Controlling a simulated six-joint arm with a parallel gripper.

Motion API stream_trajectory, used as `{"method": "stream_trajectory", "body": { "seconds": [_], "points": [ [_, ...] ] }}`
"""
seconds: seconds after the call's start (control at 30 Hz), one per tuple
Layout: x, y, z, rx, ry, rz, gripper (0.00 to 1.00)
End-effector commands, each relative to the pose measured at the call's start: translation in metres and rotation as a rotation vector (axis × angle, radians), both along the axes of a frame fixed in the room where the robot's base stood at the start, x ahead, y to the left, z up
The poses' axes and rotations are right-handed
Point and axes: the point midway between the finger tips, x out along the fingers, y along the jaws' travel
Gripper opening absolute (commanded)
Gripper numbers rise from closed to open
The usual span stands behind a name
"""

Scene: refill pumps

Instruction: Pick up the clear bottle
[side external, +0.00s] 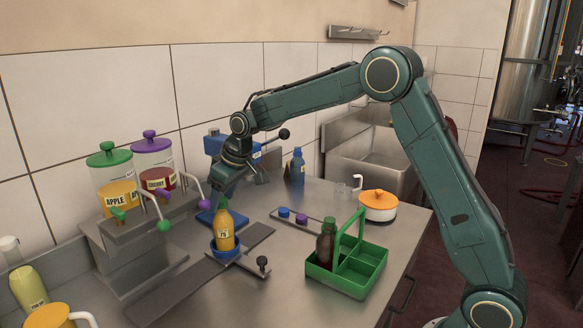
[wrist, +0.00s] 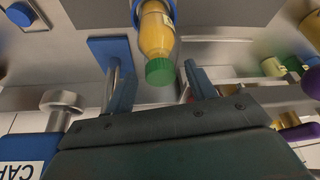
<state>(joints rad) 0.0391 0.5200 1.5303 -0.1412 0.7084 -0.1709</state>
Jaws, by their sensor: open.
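A clear bottle (side external: 223,233) with orange-yellow contents, a label and a green cap stands upright in a blue ring holder (side external: 226,254) on a metal rail. In the wrist view the bottle (wrist: 158,35) has its green cap towards me, in the gap between the fingers. My gripper (side external: 218,190) is open and empty, pointing down close to the bottle's cap. Its two blue fingers show in the wrist view (wrist: 154,76), one on each side of the cap and apart from it. I cannot tell exactly how far the fingertips are from the bottle.
A blue capping machine (side external: 213,146) stands behind my gripper. Juice dispensers (side external: 118,205) are to the left. A green crate (side external: 372,262) with a brown bottle (side external: 325,245) is to the right. A cap tray (side external: 318,226), blue bottle (side external: 296,168) and orange-lidded pot (side external: 378,212) stand farther back.

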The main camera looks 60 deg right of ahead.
Motion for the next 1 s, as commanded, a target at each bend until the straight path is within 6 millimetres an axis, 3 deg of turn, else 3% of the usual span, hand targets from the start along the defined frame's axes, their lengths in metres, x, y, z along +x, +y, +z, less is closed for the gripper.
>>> {"method": "stream_trajectory", "body": {
  "seconds": [0.2,0.7,0.77,1.0],
  "points": [
    [0.007,0.002,-0.016,0.000,0.000,0.000,0.55],
    [0.007,0.002,-0.017,0.000,-0.001,0.001,0.55],
    [0.007,0.002,-0.017,0.000,-0.001,0.000,0.48],
    [0.007,0.002,-0.017,0.000,-0.001,0.000,0.01]
  ]
}}
